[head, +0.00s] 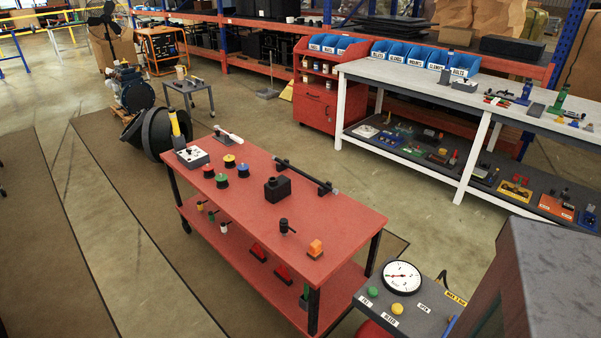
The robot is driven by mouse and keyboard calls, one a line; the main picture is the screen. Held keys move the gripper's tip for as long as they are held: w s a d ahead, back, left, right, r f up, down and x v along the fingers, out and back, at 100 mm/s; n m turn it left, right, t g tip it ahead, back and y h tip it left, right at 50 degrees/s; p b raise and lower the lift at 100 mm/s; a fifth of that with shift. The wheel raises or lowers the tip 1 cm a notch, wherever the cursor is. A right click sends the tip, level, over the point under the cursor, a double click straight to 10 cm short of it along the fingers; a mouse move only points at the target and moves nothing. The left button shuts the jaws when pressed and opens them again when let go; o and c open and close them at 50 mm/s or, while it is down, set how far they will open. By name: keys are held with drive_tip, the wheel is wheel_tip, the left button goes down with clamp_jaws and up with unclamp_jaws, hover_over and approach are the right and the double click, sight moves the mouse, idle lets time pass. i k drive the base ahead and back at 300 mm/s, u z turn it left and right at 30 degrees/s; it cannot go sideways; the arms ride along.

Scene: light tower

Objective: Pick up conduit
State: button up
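On the top of the red table (235,205) lies a long, thin dark bar (306,175) with thicker ends, near the far long edge. It looks like the conduit, though I cannot be sure at this size. It lies slantwise, running from the middle of the table toward the right. A black block with a round top (277,188) stands just in front of it. My gripper does not show in the head view.
Red, yellow, green and blue-topped round pieces (222,180) stand left of the bar. A black knob-like piece (285,226) and an orange block (315,248) stand nearer. A panel with a dial (402,277) is at the front right. Open floor (400,190) lies behind the table.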

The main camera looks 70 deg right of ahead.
sight(334, 190)
drive_tip(key=z, duration=0.45)
drive_tip(key=i, duration=1.15)
drive_tip(key=u, duration=0.15)
